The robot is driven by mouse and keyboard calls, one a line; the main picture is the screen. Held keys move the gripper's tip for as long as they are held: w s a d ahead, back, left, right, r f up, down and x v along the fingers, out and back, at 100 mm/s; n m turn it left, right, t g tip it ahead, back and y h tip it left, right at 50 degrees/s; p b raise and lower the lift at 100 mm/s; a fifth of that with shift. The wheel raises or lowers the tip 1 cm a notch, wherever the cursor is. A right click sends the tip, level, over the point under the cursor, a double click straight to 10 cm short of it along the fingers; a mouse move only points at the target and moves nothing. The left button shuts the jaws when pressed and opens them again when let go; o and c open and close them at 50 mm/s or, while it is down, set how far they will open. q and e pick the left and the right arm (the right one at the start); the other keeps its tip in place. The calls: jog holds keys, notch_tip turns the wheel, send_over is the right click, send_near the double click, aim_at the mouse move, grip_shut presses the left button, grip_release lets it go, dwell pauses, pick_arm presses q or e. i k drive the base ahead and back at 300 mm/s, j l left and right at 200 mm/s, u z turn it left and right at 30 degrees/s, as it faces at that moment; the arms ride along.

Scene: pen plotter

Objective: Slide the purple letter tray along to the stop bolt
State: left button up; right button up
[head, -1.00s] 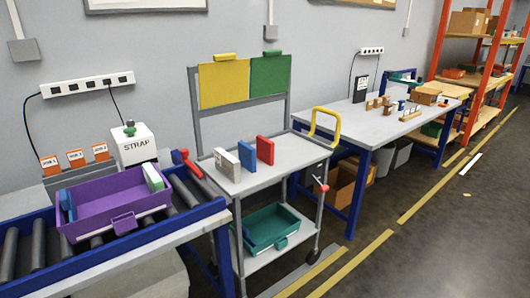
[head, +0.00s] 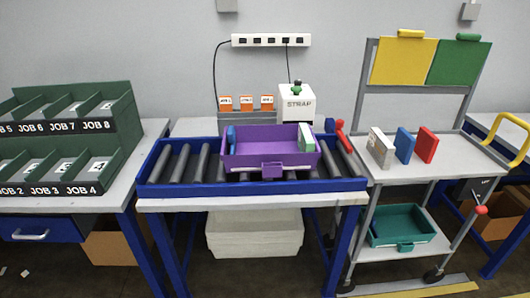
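The purple letter tray (head: 245,161) sits on the blue-framed roller conveyor (head: 160,190), right of its middle. It holds a blue item (head: 231,139) at its left end and a green and white item (head: 305,138) at its right end. A purple handle (head: 272,170) is on its front wall. A red-handled part (head: 340,131) stands at the conveyor's right end, just beyond the tray; I cannot tell whether it is the stop bolt. Neither of my grippers is in view.
Bare rollers (head: 178,165) lie left of the tray. Behind it stands the white STRAP box (head: 296,105). A trolley (head: 385,178) with several upright blocks adjoins the conveyor on the right. A green job sorter (head: 65,140) stands on the left table.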

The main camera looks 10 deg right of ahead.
aim_at(271, 150)
jog(key=i+l, duration=0.1)
jog(key=i, duration=0.55)
jog(key=i+l+z, duration=0.1)
jog(key=i, duration=0.55)
